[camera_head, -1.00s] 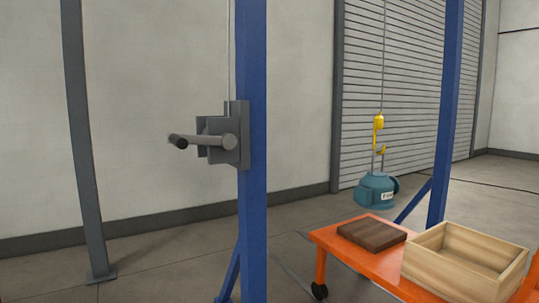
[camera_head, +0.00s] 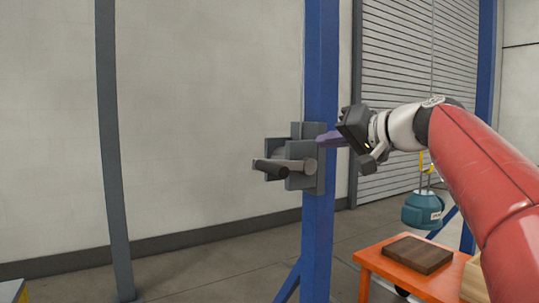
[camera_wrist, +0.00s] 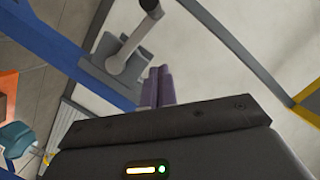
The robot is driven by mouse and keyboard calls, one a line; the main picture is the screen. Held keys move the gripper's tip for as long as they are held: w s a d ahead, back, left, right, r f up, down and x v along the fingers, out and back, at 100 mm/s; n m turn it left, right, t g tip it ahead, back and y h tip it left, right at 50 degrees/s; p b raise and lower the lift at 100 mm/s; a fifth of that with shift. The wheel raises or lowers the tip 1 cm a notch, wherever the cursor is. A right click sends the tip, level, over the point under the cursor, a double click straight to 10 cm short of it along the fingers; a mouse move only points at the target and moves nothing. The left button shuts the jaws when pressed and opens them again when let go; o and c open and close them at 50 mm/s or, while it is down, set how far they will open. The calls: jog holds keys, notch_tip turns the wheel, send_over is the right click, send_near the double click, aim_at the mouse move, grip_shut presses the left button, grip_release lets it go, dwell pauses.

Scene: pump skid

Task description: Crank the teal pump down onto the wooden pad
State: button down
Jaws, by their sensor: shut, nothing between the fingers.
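The wooden pad (camera_head: 418,254) lies bare on the cart top. The grey winch (camera_head: 308,160) is fixed to the blue post, its crank handle (camera_head: 270,166) pointing left. My gripper (camera_head: 322,139) is shut and empty, just right of the winch in the head view, apart from the handle grip. In the wrist view its purple fingers (camera_wrist: 157,86) are together, below the crank arm (camera_wrist: 130,48) and handle end.
The orange cart (camera_head: 376,262) stands at the lower right; a wooden crate (camera_head: 474,280) on it is mostly hidden by my arm. The blue post (camera_head: 320,220) and a grey post (camera_head: 112,150) stand upright. Floor between them is clear.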

jog(key=w+a+f+p, duration=0.1)
jog(key=w+a+f, duration=0.3)
jog(key=a, duration=0.4)
jog(key=shift+w+a+f, duration=0.3)
jog(key=shift+w+a, duration=0.1)
jog(key=shift+w, duration=0.45)
